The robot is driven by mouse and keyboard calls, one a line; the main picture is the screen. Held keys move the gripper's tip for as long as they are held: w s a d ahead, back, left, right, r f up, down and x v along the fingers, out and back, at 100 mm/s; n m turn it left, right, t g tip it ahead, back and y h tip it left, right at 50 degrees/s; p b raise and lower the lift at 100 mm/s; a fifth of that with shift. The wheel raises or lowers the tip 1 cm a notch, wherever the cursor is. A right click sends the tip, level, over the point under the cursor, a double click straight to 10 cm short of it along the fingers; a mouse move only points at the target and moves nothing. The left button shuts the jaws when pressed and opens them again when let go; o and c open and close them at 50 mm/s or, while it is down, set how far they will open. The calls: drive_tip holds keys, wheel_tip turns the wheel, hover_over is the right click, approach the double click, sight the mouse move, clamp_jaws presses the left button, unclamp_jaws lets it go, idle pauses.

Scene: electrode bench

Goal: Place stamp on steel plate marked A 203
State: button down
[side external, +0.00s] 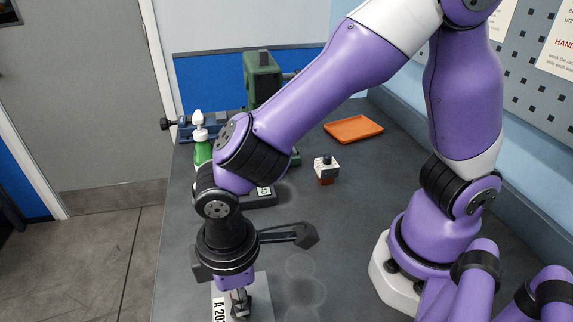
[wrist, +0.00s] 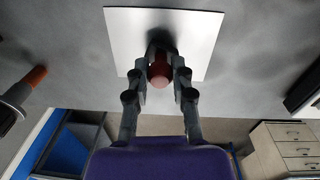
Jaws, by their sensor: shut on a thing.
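The steel plate (side external: 264,302) lies on the bench at the bottom of the side view, its label partly cut off and reading "A 20". In the wrist view it is a bright square (wrist: 125,30) beneath the fingers. My gripper (side external: 239,299) is over the plate, pointing down. In the wrist view my gripper (wrist: 160,70) is shut on the stamp, whose rounded reddish handle (wrist: 160,76) shows between the fingers. The stamp's lower part is dark and mostly hidden. I cannot tell whether its base touches the plate.
A small white and dark block with a reddish base (side external: 326,169) stands mid-bench. Behind it is an orange tray (side external: 353,129). A green bottle (side external: 202,152) and a green machine (side external: 262,77) stand at the back left. Bare bench lies right of the plate.

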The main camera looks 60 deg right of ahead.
drive_tip(key=shift+f, duration=0.15)
drive_tip(key=c, duration=0.7)
unclamp_jaws()
wheel_tip(320, 180, up, 12)
drive_tip(key=d+r+m+t, duration=0.1)
drive_tip(key=d+m, duration=0.2)
drive_tip(key=d, duration=0.3)
drive_tip(key=d+m+t, duration=0.2)
drive_tip(key=d+m, duration=0.1)
drive_tip(key=d, duration=0.4)
drive_tip(key=d+r+m+t, duration=0.1)
drive_tip(key=d+m+t, duration=0.1)
drive_tip(key=d+m, duration=0.2)
drive_tip(key=shift+s+d+r, duration=0.1)
drive_tip(key=shift+d+r, duration=0.05)
drive_tip(key=shift+d, duration=0.45)
drive_tip(key=shift+s+d+r, duration=0.1)
drive_tip(key=shift+d+r, duration=0.05)
drive_tip(key=shift+d, duration=0.4)
